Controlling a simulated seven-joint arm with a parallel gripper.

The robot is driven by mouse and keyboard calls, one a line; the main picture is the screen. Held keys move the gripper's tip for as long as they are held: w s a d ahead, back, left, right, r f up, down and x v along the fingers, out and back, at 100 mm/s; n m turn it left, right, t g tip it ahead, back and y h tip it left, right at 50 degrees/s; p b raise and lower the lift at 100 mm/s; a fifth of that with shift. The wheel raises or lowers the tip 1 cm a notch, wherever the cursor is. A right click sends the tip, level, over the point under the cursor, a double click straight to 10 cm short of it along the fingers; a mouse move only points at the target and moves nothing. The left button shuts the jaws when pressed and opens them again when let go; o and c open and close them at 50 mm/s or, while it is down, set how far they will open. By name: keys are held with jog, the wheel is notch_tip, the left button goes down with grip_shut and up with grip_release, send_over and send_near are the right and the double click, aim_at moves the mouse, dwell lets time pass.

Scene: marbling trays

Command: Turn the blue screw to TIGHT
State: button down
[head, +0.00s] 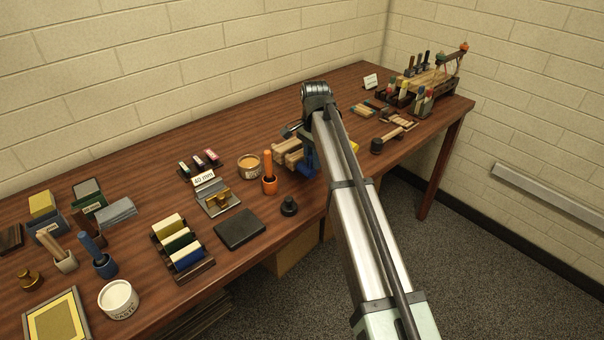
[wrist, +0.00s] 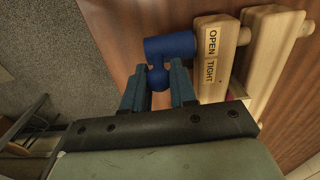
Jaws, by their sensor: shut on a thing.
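The blue screw (wrist: 172,45) shows in the wrist view at top centre, its thick barrel lying against the end of a wooden jaw (wrist: 240,30). A short blue handle reaches down from the barrel. My gripper (wrist: 157,82) is shut on this handle, a finger on each side. The jaw's label (wrist: 212,55) reads OPEN above and TIGHT below, beside the screw. I cannot tell which word the screw is set to. In the head view a bit of blue (head: 307,170) shows beside the wooden clamp (head: 288,152); my arm hides the gripper there.
The table's front edge is close to the clamp.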

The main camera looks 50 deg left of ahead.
jog(key=c, duration=1.2)
grip_release()
jog(key=shift+w+f, duration=0.1)
jog(key=shift+s, duration=0.35)
jog(key=shift+c, duration=0.2)
grip_shut()
jog(key=shift+w, duration=0.6)
jog(key=shift+w+f, duration=0.25)
jog(key=shift+w, duration=0.1)
